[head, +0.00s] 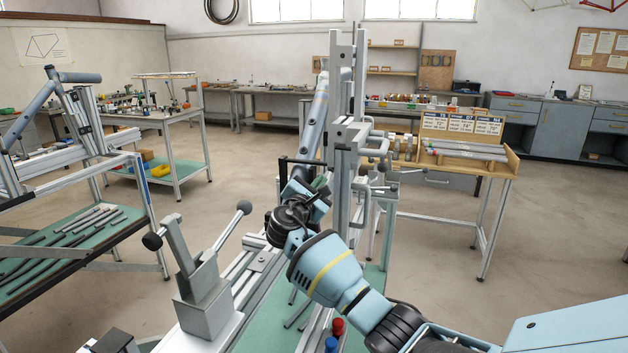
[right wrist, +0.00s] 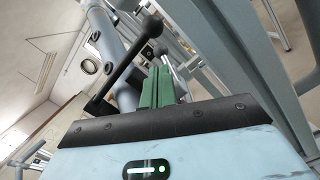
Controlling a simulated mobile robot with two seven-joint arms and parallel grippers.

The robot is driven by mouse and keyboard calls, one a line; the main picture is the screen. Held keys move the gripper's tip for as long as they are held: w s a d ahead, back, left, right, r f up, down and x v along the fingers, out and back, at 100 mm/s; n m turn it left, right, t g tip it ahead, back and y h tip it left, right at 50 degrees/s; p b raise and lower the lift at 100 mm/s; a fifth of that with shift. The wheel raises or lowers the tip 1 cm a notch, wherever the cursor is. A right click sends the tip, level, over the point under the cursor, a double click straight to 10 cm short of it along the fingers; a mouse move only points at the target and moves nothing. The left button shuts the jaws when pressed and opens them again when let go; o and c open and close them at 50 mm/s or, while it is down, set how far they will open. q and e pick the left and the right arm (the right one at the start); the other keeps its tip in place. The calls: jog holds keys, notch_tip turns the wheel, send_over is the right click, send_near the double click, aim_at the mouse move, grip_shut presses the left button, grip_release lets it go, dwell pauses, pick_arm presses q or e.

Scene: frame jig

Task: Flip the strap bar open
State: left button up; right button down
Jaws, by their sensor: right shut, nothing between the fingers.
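The strap bar (head: 300,160) is a dark bar in front of the blue-grey frame tube (head: 314,118) on the upright jig post. In the right wrist view the strap bar (right wrist: 127,64) runs at a slant across the tube (right wrist: 107,35), with a rounded knob at its upper end. My right gripper (head: 319,182) is just below the bar in the head view. Its green fingers (right wrist: 157,84) are shut with nothing between them, close beside the bar. I cannot tell whether they touch it. My left gripper is not in view.
The silver jig post (head: 341,180) stands right beside my right gripper. A grey clamp block with ball-ended levers (head: 205,295) is at front left. A table with label cards (head: 470,160) stands to the right. The floor between the benches is clear.

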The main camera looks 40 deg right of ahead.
jog(key=v, duration=1)
jog(key=shift+s+d+f, duration=0.1)
